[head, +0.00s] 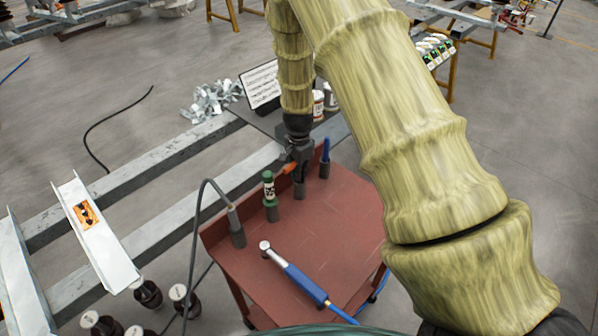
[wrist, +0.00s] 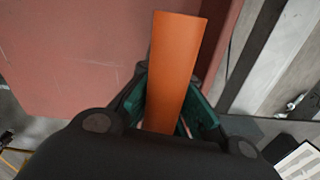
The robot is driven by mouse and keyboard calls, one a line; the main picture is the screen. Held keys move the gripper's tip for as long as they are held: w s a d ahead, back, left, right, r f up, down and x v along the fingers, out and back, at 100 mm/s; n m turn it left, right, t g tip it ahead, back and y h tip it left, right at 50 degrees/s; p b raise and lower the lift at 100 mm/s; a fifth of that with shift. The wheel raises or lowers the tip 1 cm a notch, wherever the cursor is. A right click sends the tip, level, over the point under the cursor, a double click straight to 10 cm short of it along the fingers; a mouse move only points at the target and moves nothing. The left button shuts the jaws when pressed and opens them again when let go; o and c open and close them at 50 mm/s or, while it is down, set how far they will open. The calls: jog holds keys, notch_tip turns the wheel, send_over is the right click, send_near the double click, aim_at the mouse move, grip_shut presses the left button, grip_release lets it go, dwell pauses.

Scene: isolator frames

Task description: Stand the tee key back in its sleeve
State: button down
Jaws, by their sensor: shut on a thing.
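My gripper (head: 299,158) is shut on the orange handle of the tee key (head: 289,169) above the far left edge of the red cart top. In the wrist view the orange bar (wrist: 176,60) lies between the green-padded fingers of the gripper (wrist: 170,105) and sticks out beyond them. The key's shaft is hidden in both views. A grey sleeve (head: 299,189) stands upright on the cart just below my gripper, in line with it in the head view. I cannot tell whether the shaft is in this sleeve or above it.
Beside it stand sleeves with a green-topped tool (head: 269,189), a blue-handled tool (head: 326,150) and a cabled tool (head: 234,220). A blue-handled hammer-like tool (head: 295,275) lies on the red cart top (head: 345,220), whose right part is clear. Grey steel beams (head: 150,170) run behind.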

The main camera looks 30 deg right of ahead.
jog(key=c, duration=1.5)
grip_release()
jog(key=shift+c, duration=0.2)
notch_tip(320, 180, up, 12)
